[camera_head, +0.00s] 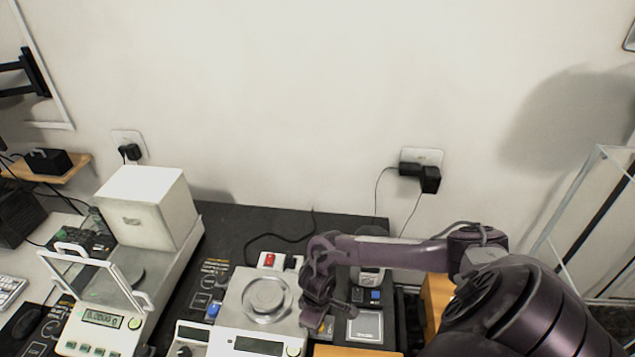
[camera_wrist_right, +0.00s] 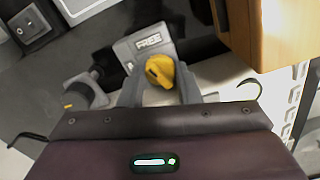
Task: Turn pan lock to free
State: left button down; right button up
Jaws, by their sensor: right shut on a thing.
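The pan lock is a yellow knob (camera_wrist_right: 160,70) in the right wrist view, beside a grey plate marked FREE (camera_wrist_right: 147,40). My right gripper (camera_wrist_right: 158,88) is shut on the knob, with a grey finger on each side of it. In the head view my right gripper (camera_head: 318,308) reaches down just right of a white balance (camera_head: 227,318) with a round metal pan (camera_head: 267,295). The gripper and wrist hide most of the lock there. The knob's exact pointing direction is hard to tell. My left gripper is not in view.
A second balance with a raised clear shield (camera_head: 103,318) and a white box (camera_head: 148,207) stand to the left. A small device (camera_head: 368,325) sits close right of my gripper. A wooden block (camera_wrist_right: 270,32) is near the gripper in the wrist view. The dark mat (camera_head: 235,228) behind is mostly clear.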

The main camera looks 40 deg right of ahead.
jog(key=o, duration=0.7)
notch_tip(320, 180, up, 8)
jog(key=shift+f+b, duration=0.1)
jog(key=shift+b, duration=0.2)
